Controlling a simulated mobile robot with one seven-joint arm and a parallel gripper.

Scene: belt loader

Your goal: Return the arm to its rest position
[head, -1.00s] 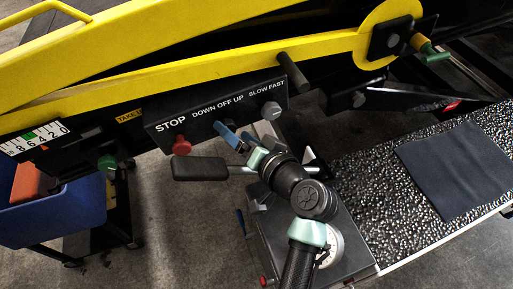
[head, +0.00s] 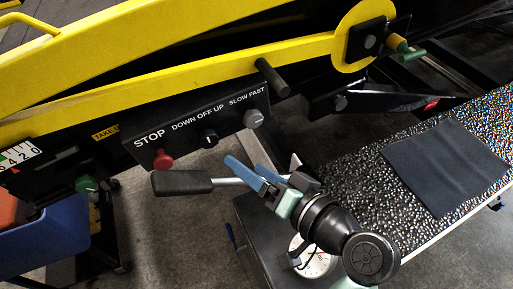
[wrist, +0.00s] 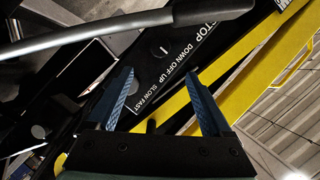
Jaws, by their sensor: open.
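My gripper (head: 248,173) is open, its two blue fingers apart and empty. It is in front of and below the black control panel (head: 228,124), clear of the knobs. The panel carries a red STOP knob (head: 162,160), a black DOWN OFF UP switch (head: 209,138) and a grey SLOW FAST knob (head: 253,118). In the wrist view the open gripper (wrist: 160,75) faces the panel (wrist: 160,72), with a gap between the fingers. My arm runs down to the lower right edge of the head view.
A lever with a black grip (head: 182,182) passes close by the gripper. The yellow loader boom (head: 190,78) spans above. A dark cabinet with a dial (head: 316,262) sits below the arm. A textured belt with a dark mat (head: 445,168) lies right; a blue bin (head: 45,240) is left.

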